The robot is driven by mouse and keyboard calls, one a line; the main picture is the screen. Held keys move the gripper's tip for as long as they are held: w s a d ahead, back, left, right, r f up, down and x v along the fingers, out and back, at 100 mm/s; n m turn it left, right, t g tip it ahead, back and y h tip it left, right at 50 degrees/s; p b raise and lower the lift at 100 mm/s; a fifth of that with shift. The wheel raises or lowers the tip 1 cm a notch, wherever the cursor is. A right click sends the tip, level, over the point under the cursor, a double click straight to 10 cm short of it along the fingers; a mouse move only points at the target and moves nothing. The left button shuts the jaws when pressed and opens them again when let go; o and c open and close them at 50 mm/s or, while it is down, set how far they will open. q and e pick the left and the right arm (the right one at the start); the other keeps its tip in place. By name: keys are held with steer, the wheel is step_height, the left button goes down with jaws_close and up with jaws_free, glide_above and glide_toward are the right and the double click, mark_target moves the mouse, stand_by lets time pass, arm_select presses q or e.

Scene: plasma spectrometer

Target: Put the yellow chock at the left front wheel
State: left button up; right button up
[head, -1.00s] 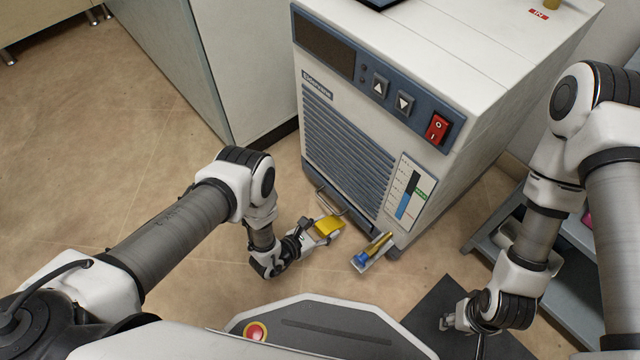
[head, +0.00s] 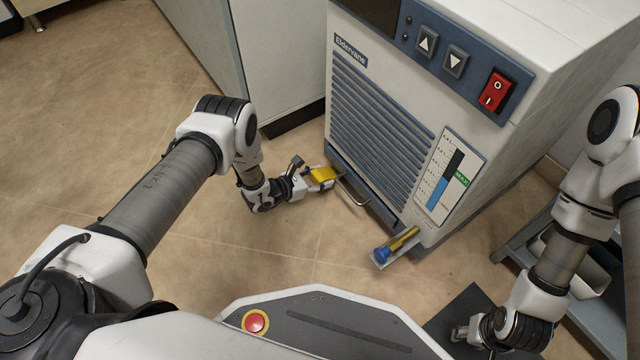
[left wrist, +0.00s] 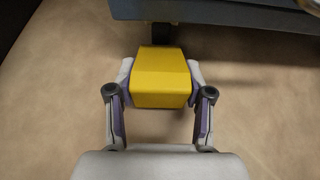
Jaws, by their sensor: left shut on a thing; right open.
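The yellow chock (head: 322,175) is held between the fingers of my left gripper (head: 318,180), just above the floor at the front left of the white and blue chiller unit (head: 375,125). In the left wrist view the chock (left wrist: 160,80) sits squarely between both fingers of the gripper (left wrist: 160,95). A dark upright part, perhaps a wheel or its mount (left wrist: 162,34), shows right behind the chock under the unit's lower edge; whether they touch I cannot tell. My right gripper (head: 462,333) is open and empty over a dark mat at the lower right.
A metal handle (head: 352,192) sticks out low on the unit's front. A valve with a blue knob (head: 382,254) on a small plate juts out at the right front corner. A grey shelf cart (head: 530,250) stands at the right. The floor at the left is clear.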

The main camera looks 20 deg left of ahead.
arm_select(q)
step_height(320, 180, down, 2)
steer(key=shift+f+b, duration=0.25)
steer(key=shift+b, duration=0.1)
arm_select(e)
steer(key=shift+w+f, duration=0.25)
steer(key=shift+f, duration=0.95)
arm_select(q)
steer(key=shift+r, duration=0.3)
arm_select(e)
steer(key=shift+r, duration=0.3)
arm_select(q)
steer(key=shift+f, duration=0.25)
arm_select(e)
steer(key=shift+f, duration=0.2)
arm_select(q)
steer(key=o, duration=1.2)
steer(key=shift+r, duration=0.1)
arm_select(e)
steer(key=shift+r, duration=0.1)
